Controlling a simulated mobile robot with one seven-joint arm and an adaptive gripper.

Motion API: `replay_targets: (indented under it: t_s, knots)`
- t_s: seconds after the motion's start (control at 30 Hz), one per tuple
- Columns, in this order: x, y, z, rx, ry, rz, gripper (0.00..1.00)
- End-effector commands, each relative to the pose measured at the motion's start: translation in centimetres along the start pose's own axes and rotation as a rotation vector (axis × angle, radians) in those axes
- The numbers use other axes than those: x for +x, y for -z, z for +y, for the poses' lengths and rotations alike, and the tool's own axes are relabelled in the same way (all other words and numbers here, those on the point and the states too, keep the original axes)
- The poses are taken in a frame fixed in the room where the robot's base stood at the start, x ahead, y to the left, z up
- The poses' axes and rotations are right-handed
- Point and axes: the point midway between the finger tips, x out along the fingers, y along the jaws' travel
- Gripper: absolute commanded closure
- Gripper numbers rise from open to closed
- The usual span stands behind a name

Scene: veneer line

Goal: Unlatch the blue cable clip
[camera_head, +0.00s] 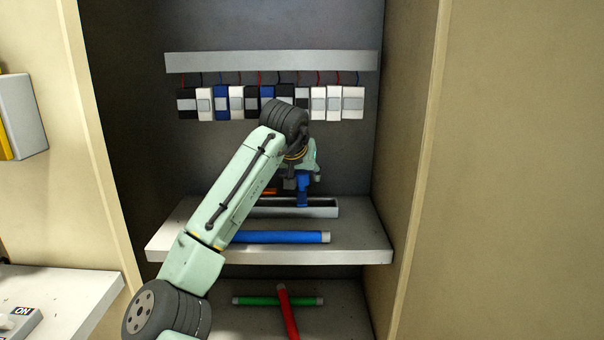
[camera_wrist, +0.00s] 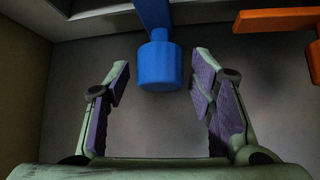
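A blue piece, apparently the blue cable clip (camera_head: 303,190), stands at the light grey trough on the upper shelf. In the wrist view the blue clip (camera_wrist: 158,66) shows a thick rounded end on a flat arm. My gripper (camera_wrist: 162,72) is open, with one purple-padded finger on each side of this end. Gaps show on both sides, so the fingers look apart from it. In the head view my gripper (camera_head: 302,172) is at the clip's upper part, partly hidden by my wrist. The clip's latch cannot be made out.
An orange piece (camera_wrist: 275,20) is close to the right finger in the wrist view. The grey trough (camera_head: 322,208) and a blue rod (camera_head: 285,237) lie on the shelf (camera_head: 365,245). Wired modules (camera_head: 353,103) hang above. Green (camera_head: 255,300) and red (camera_head: 288,315) rods lie below.

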Motion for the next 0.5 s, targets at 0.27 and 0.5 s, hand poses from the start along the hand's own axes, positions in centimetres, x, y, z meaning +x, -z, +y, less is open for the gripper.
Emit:
replay_targets:
  t_s: [0.27,0.5]
  knots:
    - [-0.04,0.02,0.01,0.0,0.0,0.0,0.7]
    - [-0.05,0.02,0.02,0.0,0.0,0.0,0.86]
